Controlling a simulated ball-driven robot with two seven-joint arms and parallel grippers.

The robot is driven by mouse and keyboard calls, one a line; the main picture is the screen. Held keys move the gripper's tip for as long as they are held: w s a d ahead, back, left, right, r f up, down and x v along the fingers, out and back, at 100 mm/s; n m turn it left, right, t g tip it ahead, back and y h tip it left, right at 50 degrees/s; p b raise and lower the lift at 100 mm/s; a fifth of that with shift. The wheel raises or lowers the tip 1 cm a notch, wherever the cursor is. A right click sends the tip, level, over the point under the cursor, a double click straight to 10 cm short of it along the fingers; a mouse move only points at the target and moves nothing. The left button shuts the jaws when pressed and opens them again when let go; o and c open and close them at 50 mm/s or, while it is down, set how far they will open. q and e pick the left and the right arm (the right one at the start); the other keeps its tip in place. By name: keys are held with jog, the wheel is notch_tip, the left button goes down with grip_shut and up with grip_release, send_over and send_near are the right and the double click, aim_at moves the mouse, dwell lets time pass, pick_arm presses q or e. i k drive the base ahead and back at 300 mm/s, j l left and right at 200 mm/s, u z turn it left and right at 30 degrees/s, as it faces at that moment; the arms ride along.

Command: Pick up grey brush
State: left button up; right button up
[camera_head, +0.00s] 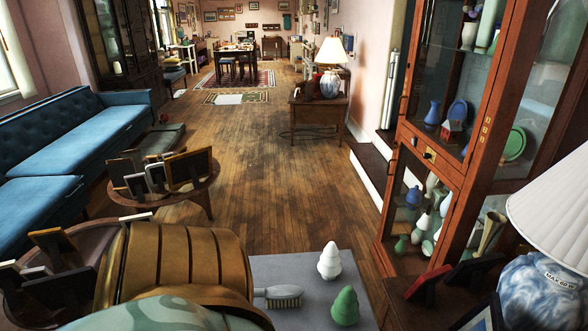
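The grey brush (285,297) lies on a flat light grey surface (285,265) at the bottom centre. Its bristles show along its lower edge. Its handle points left, and the handle's end meets or passes behind a tan ribbed rounded form (180,262) in front. A white tree-shaped figure (329,262) stands behind and right of the brush. A green tree-shaped figure (345,306) stands to its right. Neither of my grippers shows in this view.
A wooden glass cabinet (460,177) with vases stands at the right, near a lamp with a blue-white base (545,290). A round table (198,185) with picture frames and a blue sofa (75,140) are at the left.

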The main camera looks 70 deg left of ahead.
aim_at(281, 293)
jog(key=u, duration=1.75)
